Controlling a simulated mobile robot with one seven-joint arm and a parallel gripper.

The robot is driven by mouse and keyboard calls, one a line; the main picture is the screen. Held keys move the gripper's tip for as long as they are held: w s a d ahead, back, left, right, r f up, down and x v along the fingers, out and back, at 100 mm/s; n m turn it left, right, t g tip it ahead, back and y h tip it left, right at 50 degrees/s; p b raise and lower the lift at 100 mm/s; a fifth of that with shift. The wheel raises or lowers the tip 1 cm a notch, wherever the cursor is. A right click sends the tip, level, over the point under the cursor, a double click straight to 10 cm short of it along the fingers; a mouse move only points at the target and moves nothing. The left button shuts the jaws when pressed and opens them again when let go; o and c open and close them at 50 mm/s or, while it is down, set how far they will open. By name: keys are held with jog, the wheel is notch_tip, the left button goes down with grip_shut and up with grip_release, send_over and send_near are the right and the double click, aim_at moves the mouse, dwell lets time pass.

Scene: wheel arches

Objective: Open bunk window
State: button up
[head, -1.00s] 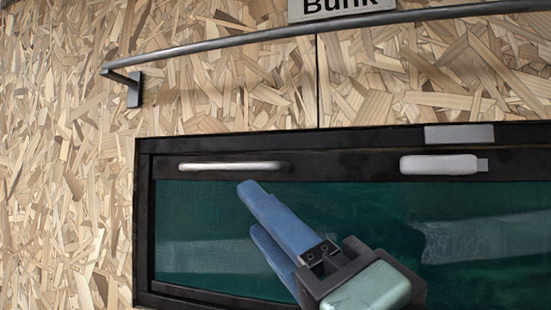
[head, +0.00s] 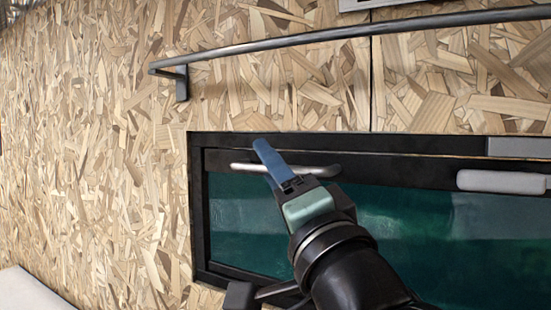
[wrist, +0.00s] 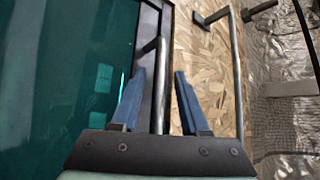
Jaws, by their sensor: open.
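The bunk window (head: 430,210) has a black frame and dark green glass, and looks closed in the head view. A thin silver handle (head: 321,172) runs along its upper frame. My gripper (head: 264,150) is at this handle, its blue fingers crossing it and hiding part of it. In the wrist view my gripper (wrist: 158,76) is open, and the handle bar (wrist: 160,85) runs between the two spread fingers. Contact with the bar cannot be told. The window glass (wrist: 65,80) fills the left of the wrist view.
A grey rail (head: 350,36) is mounted on the chipboard wall (head: 100,150) above the window. A light grey latch-like piece (head: 500,181) sits on the upper frame at right. The wrist view shows crinkled silver lining (wrist: 280,90) at right.

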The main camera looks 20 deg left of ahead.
grip_shut()
dwell(1.4)
